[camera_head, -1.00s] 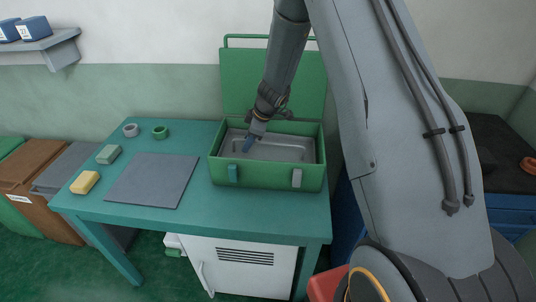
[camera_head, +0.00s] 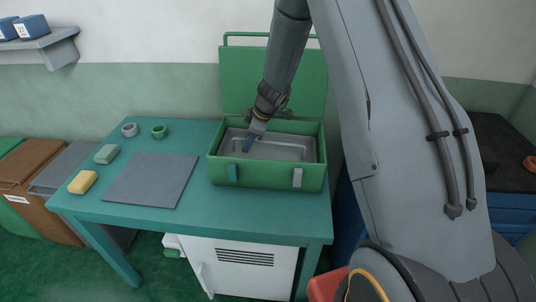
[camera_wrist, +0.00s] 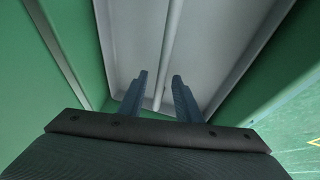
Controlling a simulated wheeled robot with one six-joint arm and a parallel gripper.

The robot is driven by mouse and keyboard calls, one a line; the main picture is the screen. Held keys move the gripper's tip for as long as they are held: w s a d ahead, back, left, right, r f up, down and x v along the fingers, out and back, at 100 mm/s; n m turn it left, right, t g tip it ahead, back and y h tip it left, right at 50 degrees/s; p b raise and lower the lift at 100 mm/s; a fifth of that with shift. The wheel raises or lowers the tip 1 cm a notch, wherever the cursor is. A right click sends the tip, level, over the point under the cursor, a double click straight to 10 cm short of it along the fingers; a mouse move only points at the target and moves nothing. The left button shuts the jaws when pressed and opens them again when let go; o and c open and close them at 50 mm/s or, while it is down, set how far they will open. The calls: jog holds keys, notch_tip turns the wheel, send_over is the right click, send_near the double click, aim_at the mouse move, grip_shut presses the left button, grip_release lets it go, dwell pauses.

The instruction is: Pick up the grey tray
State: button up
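The grey tray (camera_head: 287,147) lies inside the open green box (camera_head: 265,177) on the table. My gripper (camera_head: 247,146) reaches down into the box at the left part of the tray. In the wrist view, my gripper (camera_wrist: 160,78) is open, with its two dark blue fingers apart. The grey tray (camera_wrist: 125,30) fills the middle of that view, and a pale raised edge or ridge of it runs between the fingers. I cannot tell whether the fingers touch it. Part of the tray is hidden behind the box's front wall and my gripper.
The box's lid (camera_head: 235,80) stands raised behind it. Green box walls are close around my gripper. On the teal table (camera_head: 230,212) lie a grey mat (camera_head: 152,181), a yellow block (camera_head: 83,182), a green block (camera_head: 107,154) and two rings (camera_head: 129,130) to the left.

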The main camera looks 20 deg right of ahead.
jog(key=shift+c, duration=0.3)
grip_shut()
dwell(1.6)
